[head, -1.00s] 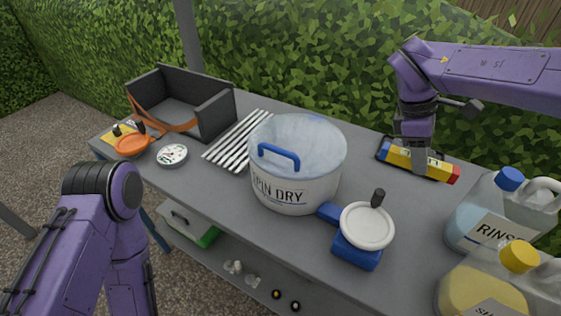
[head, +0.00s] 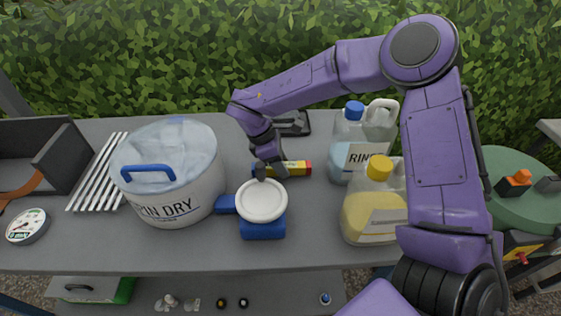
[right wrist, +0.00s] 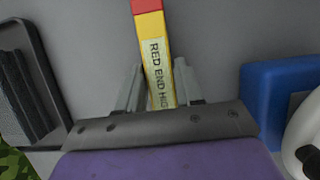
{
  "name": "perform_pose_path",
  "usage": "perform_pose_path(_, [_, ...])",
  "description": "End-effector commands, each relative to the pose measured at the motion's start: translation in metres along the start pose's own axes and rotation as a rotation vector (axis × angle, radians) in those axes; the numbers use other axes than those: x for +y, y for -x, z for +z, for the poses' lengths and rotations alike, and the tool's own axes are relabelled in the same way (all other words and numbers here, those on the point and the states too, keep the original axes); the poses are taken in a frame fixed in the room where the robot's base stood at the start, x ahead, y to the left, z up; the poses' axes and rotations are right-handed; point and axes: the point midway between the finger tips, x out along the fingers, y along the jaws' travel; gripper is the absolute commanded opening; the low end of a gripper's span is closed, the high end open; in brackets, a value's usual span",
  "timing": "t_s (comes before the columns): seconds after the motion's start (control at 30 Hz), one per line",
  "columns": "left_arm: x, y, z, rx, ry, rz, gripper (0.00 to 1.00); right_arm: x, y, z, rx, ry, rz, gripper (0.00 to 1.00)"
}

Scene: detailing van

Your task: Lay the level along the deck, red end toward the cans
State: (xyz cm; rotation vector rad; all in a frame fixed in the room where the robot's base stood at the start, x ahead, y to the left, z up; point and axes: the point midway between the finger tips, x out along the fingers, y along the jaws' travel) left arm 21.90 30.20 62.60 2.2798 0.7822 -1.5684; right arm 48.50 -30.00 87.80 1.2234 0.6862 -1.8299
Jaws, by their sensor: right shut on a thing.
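The level (head: 291,169) is a yellow bar with a red end, labelled "RED END HIG..." in the right wrist view (right wrist: 159,60). My right gripper (head: 268,172) is shut on it near its other end. The red end points right in the head view, toward the clear RINSE can (head: 352,160) and the yellow can (head: 372,212). The level lies roughly along the grey deck (head: 310,232); I cannot tell whether it touches it. The gripper (right wrist: 160,95) hides part of the level. My left gripper is out of view.
The black tray (head: 303,129) is behind the level. A blue polisher with a white pad (head: 262,202) is close in front.

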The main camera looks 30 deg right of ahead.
Motion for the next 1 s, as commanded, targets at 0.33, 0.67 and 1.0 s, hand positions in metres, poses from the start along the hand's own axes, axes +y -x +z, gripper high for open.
perform_pose_path(0.33, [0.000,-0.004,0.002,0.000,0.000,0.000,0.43,0.000,-0.005,-0.002,0.000,-0.001,0.001,0.01])
perform_pose_path(0.67, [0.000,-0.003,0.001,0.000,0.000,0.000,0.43,0.000,-0.004,-0.002,0.000,-0.001,0.001,0.61])
perform_pose_path(1.0, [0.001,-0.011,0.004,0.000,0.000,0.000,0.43,0.001,0.046,-0.002,0.003,-0.003,0.006,0.61])
